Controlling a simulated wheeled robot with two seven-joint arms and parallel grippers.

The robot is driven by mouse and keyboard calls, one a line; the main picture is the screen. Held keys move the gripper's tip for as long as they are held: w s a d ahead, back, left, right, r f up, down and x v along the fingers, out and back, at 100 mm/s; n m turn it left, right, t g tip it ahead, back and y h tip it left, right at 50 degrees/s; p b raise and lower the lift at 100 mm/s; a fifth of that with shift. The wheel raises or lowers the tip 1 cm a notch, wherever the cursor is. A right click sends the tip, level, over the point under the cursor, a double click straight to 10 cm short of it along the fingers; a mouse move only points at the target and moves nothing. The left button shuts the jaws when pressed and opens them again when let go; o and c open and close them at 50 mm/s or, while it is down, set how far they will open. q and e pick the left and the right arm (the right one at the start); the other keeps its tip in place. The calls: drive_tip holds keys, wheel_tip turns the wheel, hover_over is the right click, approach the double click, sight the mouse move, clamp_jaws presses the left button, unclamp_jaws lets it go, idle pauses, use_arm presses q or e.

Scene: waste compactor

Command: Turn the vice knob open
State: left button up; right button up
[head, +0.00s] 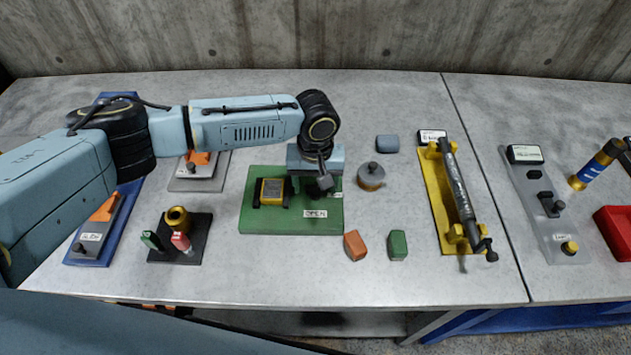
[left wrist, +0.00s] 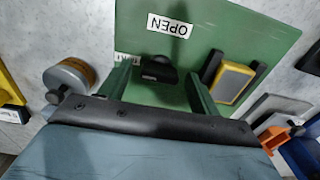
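The green vice board (head: 262,226) lies on the table in the middle of the head view. It carries a yellow block (head: 272,191) between dark jaws, a white OPEN label (head: 315,213) and a small black knob. In the head view the gripper partly hides the knob. My right gripper is not in view.
A grey round-topped container (head: 370,178) stands right of the board. Orange (head: 355,245), green (head: 397,245) and blue-grey (head: 387,144) blocks lie nearby. A yellow fixture with a bar (head: 438,205) is farther right. A black base (head: 178,252) stands left. The front centre is clear.

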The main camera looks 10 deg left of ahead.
use_arm(q)
drive_tip(key=c, duration=0.9)
drive_tip(key=shift+r+m+p, duration=0.15)
drive_tip(key=shift+m+p, duration=0.15)
drive_tip(key=shift+p, duration=0.5)
drive_tip(key=m+p, duration=0.2)
drive_tip(key=p, duration=0.2)
drive_tip(key=shift+s+r+m, duration=0.1)
drive_tip(key=shift+m, duration=0.2)
drive_tip(key=shift+m+p, duration=0.5)
drive_tip(key=m+p, duration=0.1)
drive_tip(key=m, duration=0.2)
drive_tip(key=shift+m, duration=0.3)
drive_tip(key=m, duration=0.1)
drive_tip(key=m+p, duration=0.1)
drive_tip(key=shift+f+m, duration=0.2)
drive_tip(key=shift+m, duration=0.1)
drive_tip(key=m, duration=0.3)
drive_tip(key=shift+m+p, duration=0.4)
drive_tip(key=shift+m, duration=1.8)
